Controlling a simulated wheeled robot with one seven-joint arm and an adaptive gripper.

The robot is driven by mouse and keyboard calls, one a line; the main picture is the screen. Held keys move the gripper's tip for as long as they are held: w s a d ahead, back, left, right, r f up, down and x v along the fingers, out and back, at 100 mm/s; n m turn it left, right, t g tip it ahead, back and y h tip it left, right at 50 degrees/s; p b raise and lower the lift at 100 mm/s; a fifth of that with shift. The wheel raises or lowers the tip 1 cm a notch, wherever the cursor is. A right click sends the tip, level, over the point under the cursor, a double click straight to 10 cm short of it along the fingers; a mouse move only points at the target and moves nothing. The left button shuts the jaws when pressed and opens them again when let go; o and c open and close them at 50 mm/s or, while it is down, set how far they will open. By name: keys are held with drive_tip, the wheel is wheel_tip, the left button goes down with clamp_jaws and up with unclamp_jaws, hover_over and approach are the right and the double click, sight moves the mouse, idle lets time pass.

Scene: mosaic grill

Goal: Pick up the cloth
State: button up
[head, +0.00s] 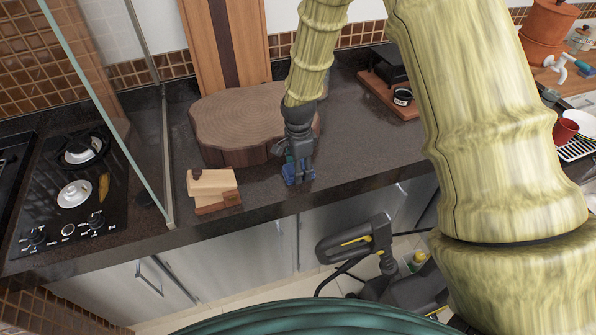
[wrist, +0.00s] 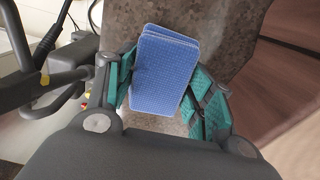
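The cloth (wrist: 163,70) is a blue, textured, folded stack with rounded corners. In the wrist view it lies between the two teal-padded fingers of my gripper (wrist: 164,82), which stand wide apart, one along each long side. The pads are very close to its edges; I cannot tell whether they press on it. In the head view my gripper (head: 298,172) points down at the front part of the counter, with the blue cloth (head: 291,176) at its fingertips, mostly hidden by it. I cannot tell whether the cloth rests on the counter or is lifted.
A thick round wood slab (head: 235,125) stands just behind and left of my gripper. A small wooden block piece (head: 213,187) is to the left. A glass panel and a gas hob (head: 75,190) are farther left. The dark counter (head: 365,150) is clear to the right. A vacuum-like machine (head: 360,240) stands below.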

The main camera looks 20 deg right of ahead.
drive_tip(key=shift+s+r, duration=0.1)
drive_tip(key=shift+s, duration=0.05)
drive_tip(key=shift+r+b, duration=0.6)
drive_tip(key=shift+r, duration=0.1)
drive_tip(key=shift+r+b, duration=0.55)
drive_tip(key=shift+r, duration=0.4)
drive_tip(key=s+a+r+b, duration=0.1)
drive_tip(key=s+a+b, duration=0.3)
drive_tip(key=s+a, duration=0.6)
drive_tip(key=shift+a+r+b, duration=0.3)
drive_tip(key=shift+a+b, duration=0.05)
drive_tip(key=shift+a, duration=0.9)
drive_tip(key=o, duration=0.4)
drive_tip(key=shift+c, duration=0.2)
drive_tip(key=c, duration=0.3)
drive_tip(key=shift+a, duration=0.1)
drive_tip(key=shift+c, duration=0.2)
